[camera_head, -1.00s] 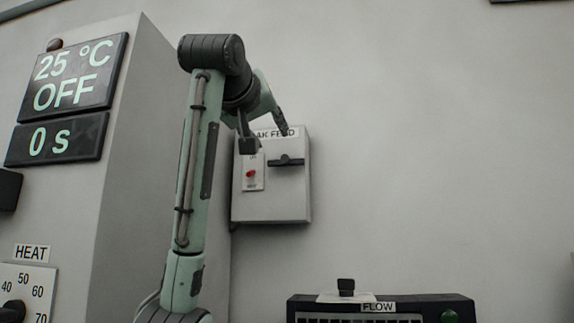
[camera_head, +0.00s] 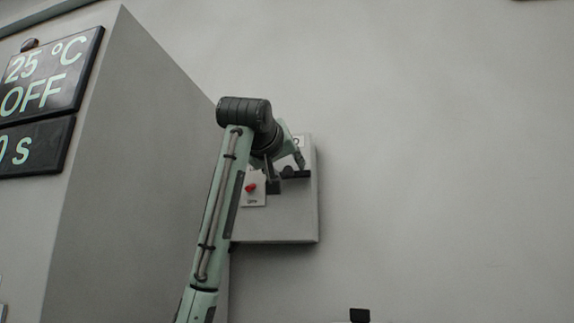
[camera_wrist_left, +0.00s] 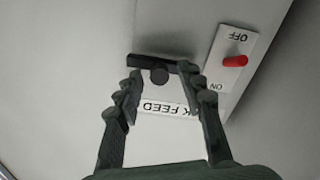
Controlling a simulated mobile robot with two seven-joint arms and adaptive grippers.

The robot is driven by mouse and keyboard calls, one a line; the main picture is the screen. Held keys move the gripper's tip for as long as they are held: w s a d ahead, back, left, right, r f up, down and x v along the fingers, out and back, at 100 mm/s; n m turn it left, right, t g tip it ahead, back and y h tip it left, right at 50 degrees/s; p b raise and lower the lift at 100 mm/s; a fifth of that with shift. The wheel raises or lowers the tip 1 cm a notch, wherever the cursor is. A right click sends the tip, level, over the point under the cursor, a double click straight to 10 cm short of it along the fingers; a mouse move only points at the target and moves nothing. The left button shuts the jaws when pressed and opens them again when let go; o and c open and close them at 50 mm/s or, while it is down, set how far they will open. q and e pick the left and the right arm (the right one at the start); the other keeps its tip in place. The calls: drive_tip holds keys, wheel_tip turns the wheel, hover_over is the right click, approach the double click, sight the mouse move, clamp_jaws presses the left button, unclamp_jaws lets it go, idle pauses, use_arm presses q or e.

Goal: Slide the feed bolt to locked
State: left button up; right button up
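The feed bolt (camera_head: 297,174) is a dark horizontal bar on the front of a grey box (camera_head: 280,226). In the left wrist view the bolt (camera_wrist_left: 160,62) shows with a round dark knob (camera_wrist_left: 159,76) near its middle, above an upside-down label (camera_wrist_left: 165,108) whose readable part is "K FEED". My left gripper (camera_head: 288,176) is in front of the bolt and hides part of it in the head view. In the left wrist view its fingers (camera_wrist_left: 160,77) are apart, one on either side of the knob; I cannot tell whether they touch it. My right gripper is not in view.
A red toggle switch (camera_head: 250,188) marked ON and OFF sits beside the bolt on the same box. A large grey cabinet (camera_head: 135,150) with a display (camera_head: 45,75) stands at the left. The wall right of the box is clear.

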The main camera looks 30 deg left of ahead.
use_arm(q)
drive_tip(key=shift+w+a, duration=0.1)
drive_tip(key=shift+w, duration=0.25)
clamp_jaws()
